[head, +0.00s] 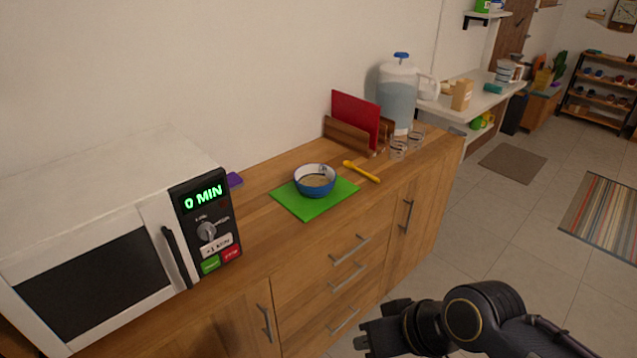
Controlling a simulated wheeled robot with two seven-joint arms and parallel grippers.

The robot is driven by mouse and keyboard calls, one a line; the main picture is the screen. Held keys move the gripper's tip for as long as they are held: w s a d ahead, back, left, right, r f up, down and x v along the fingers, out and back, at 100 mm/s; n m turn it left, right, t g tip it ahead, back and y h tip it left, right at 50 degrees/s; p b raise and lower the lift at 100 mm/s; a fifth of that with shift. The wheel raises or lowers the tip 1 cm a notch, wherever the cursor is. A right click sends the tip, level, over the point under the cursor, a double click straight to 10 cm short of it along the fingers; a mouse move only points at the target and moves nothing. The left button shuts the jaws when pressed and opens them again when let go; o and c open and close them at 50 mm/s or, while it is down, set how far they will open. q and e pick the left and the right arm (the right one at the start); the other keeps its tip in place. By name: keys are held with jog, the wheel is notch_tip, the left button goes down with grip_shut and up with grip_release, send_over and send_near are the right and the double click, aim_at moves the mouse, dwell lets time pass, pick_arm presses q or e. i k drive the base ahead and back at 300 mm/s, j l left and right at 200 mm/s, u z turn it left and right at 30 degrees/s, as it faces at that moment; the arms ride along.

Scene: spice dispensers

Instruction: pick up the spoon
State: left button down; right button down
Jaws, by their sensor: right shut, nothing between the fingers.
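The yellow spoon (361,171) lies on the wooden counter, just right of a blue bowl (315,181) that stands on a green mat (290,203). The spoon's wider end points toward the back, its handle toward the counter's front edge. My right gripper (362,337) is in the lower right of the head view, in front of the cabinet and below the counter top, well apart from the spoon. It is shut and empty. My left gripper is not in the view.
A white microwave (85,235) fills the counter's left side. Behind the spoon stand a red board (356,119) in a wooden rack, a water dispenser (396,98) and glasses (398,150). Cabinet handles (407,215) stick out at the front. Open floor (510,240) lies to the right.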

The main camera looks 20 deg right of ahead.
aim_at(348, 165)
jog(key=i+l+u, duration=0.15)
jog(key=l, duration=0.25)
jog(key=i+l+u, duration=0.1)
jog(key=l, duration=0.3)
jog(key=i+l+u, duration=0.15)
jog(key=l, duration=0.3)
jog(key=i+l+u, duration=0.15)
jog(key=l, duration=0.3)
jog(key=i+l+u, duration=0.1)
jog(key=l, duration=0.35)
jog(key=i+l+u, duration=0.15)
jog(key=l, duration=0.3)
